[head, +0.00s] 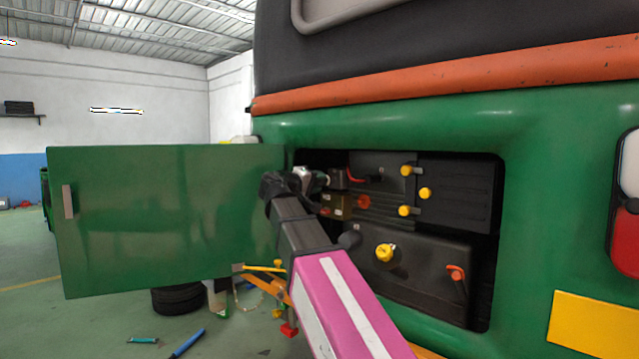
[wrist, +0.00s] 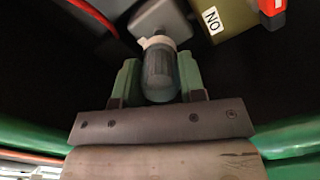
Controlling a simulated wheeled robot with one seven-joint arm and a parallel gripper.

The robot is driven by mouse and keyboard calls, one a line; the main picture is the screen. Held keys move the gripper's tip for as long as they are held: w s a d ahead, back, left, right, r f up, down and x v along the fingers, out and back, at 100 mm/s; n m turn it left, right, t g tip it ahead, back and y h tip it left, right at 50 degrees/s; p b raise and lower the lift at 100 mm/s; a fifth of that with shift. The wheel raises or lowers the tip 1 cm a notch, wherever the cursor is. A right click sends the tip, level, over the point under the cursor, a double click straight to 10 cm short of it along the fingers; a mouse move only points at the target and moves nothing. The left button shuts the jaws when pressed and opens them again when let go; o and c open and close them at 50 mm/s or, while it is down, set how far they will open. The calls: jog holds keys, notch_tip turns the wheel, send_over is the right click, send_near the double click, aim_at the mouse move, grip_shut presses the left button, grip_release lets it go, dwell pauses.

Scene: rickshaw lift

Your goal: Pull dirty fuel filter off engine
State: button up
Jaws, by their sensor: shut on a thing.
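The fuel filter (wrist: 160,75) is a dark grey, ribbed cylinder with a pale collar at its far end. In the wrist view it sits between the two green fingers of my gripper (wrist: 158,82), which is shut on it. The collar meets a grey block (wrist: 160,18) on the engine (head: 372,188); I cannot tell whether the filter is still joined to it. In the head view my gripper (head: 318,178) reaches into the left side of the open engine bay, and the filter is mostly hidden there by my arm.
An open green door (head: 165,215) stands left of the bay. Yellow knobs (head: 425,193) and a yellow cap (head: 385,252) stick out from the engine. An olive box marked "NO" (wrist: 232,14) with a red part is close right of the filter. A tire (head: 178,299) and tools lie on the floor.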

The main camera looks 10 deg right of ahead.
jog(key=shift+s+a, duration=0.1)
jog(key=shift+a, duration=0.05)
jog(key=shift+v, duration=2.45)
